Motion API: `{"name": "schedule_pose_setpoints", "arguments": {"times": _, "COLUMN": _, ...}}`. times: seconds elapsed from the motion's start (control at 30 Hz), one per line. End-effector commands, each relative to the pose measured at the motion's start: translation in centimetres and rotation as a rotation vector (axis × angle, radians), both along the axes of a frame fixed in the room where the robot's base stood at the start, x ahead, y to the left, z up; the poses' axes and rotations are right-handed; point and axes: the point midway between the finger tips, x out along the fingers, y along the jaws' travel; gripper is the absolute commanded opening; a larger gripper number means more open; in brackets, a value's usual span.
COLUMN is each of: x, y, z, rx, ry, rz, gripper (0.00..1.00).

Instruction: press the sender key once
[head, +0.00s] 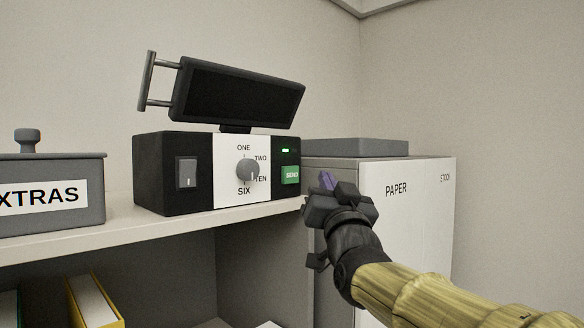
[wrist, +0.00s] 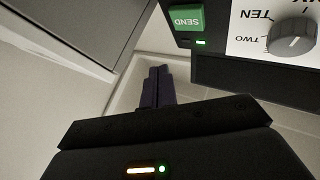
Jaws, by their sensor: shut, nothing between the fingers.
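The sender is a black box (head: 155,150) with a white middle panel, standing on a shelf. Its green SEND key (head: 290,175) is at the right of the front, below a small lit green lamp (head: 285,150). In the wrist view the picture is turned over, and the SEND key (wrist: 184,19) shows at the top, right of centre. My gripper (head: 326,180) is to the right of the key in the head view, apart from it. Its purple fingers are shut with nothing between them; they also show in the wrist view (wrist: 158,84), below and left of the key.
A dial (head: 247,169) and a rocker switch (head: 186,173) share the sender's front. A dark tilted screen (head: 240,92) with a handle tops it. A grey EXTRAS box (head: 90,202) stands left on the shelf (head: 110,232). A white PAPER cabinet (head: 425,210) stands close behind my gripper.

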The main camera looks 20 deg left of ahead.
Motion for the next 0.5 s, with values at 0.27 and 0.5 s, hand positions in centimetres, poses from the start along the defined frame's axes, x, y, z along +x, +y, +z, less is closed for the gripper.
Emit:
{"name": "schedule_pose_setpoints", "arguments": {"times": 0.27, "x": 1.3, "y": 3.4, "z": 0.2, "rx": 0.001, "ry": 0.002, "rz": 0.004, "gripper": 0.0}}
{"name": "schedule_pose_setpoints", "arguments": {"times": 0.5, "x": 1.9, "y": 5.1, "z": 0.0, "rx": 0.0, "ry": 0.001, "rz": 0.003, "gripper": 0.0}}
